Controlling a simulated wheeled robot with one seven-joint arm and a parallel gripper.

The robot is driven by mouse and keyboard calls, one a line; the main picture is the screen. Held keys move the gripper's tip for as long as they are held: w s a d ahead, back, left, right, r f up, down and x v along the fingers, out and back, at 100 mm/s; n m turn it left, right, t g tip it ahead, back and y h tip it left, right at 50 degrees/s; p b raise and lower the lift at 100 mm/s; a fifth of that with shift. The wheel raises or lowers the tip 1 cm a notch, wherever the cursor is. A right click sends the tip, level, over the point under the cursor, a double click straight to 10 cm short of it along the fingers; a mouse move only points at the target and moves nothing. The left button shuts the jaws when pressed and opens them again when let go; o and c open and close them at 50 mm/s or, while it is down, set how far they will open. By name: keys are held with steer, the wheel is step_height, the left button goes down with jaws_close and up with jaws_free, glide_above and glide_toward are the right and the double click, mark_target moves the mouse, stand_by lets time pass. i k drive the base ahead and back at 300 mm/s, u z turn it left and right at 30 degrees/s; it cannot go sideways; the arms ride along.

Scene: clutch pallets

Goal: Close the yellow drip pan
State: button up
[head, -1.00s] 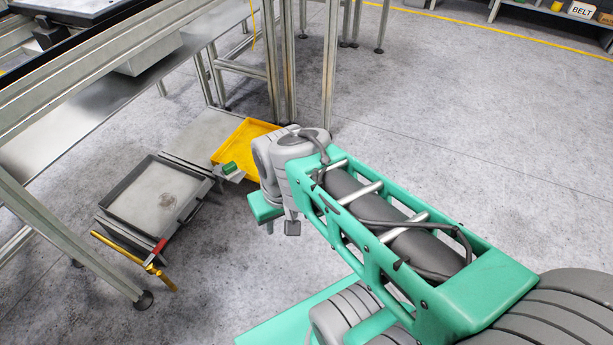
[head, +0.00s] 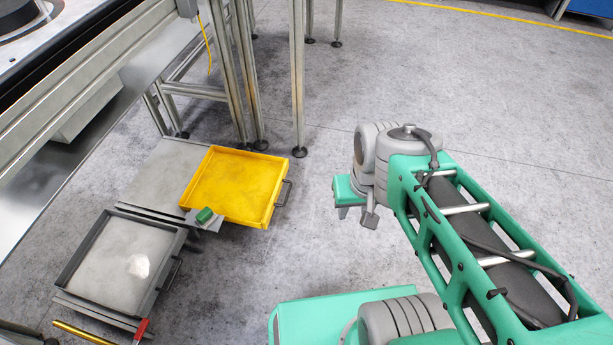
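The yellow drip pan (head: 234,186) is a shallow tray pulled out to the right from a grey metal base (head: 160,172) under the bench. Its dark bar handle (head: 283,192) is on its right side. My gripper (head: 354,212) hangs at the end of my green and grey arm, to the right of the handle and apart from it. Two finger-like parts point down, but the view is too small to tell how far apart they are. I see nothing held.
A grey drip pan (head: 118,262) with its own handle lies at the left. A small green item (head: 205,215) sits at the yellow pan's front corner. Bench legs (head: 299,80) stand behind. The floor to the right is clear.

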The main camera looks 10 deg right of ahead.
mark_target(244, 186)
steer(key=u, duration=0.05)
steer(key=i, duration=1.15)
steer(key=u, duration=0.75)
steer(key=k, duration=1.1)
steer(key=u, duration=0.85)
steer(key=i, duration=1.2)
steer(key=z, duration=0.6)
